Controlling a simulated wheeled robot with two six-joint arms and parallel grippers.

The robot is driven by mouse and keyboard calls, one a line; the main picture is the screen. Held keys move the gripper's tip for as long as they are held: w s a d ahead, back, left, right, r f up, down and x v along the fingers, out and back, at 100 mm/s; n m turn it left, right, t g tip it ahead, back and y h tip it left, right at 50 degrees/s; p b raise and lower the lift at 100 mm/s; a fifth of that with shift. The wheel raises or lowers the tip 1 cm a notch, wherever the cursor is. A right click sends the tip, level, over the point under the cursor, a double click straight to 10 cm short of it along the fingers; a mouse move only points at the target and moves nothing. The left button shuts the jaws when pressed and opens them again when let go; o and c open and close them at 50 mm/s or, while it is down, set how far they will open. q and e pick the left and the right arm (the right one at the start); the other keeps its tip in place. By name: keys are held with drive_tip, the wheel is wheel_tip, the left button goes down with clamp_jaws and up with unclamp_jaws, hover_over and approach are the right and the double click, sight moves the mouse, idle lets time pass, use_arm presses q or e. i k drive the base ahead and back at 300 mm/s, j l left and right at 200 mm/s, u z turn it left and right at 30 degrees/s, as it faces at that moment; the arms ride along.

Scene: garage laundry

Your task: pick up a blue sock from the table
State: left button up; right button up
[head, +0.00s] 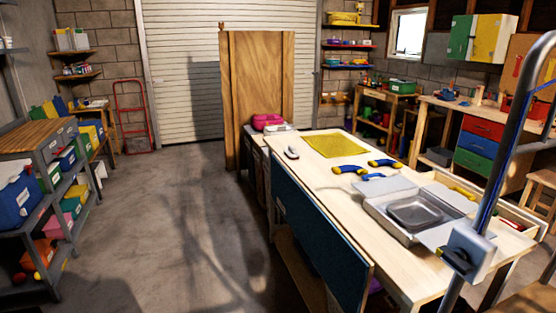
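Blue sock-like pieces with yellow ends lie on the pale wooden table (322,192). One blue sock (350,170) lies near the middle of the tabletop, and another blue sock (385,163) lies just to its right. A smaller blue piece (373,177) lies in front of them; its shape is too small to tell. All of them are behind the open grey metal case and in front of the yellow mat. Neither of my grippers shows in the head view, and nothing touches the socks.
A yellow mat (335,145), a small grey-white object (292,153) and an open case (390,228) with a grey tray (416,212) share the tabletop. A grey tube frame (505,150) rises at the right. Open floor (190,220) lies left of the table; shelves (45,200) stand far left.

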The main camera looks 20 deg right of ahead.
sight(360, 171)
drive_tip(key=i+z, duration=0.15)
drive_tip(key=i, duration=0.6)
drive_tip(key=i+j+z, duration=0.15)
drive_tip(key=i, duration=0.65)
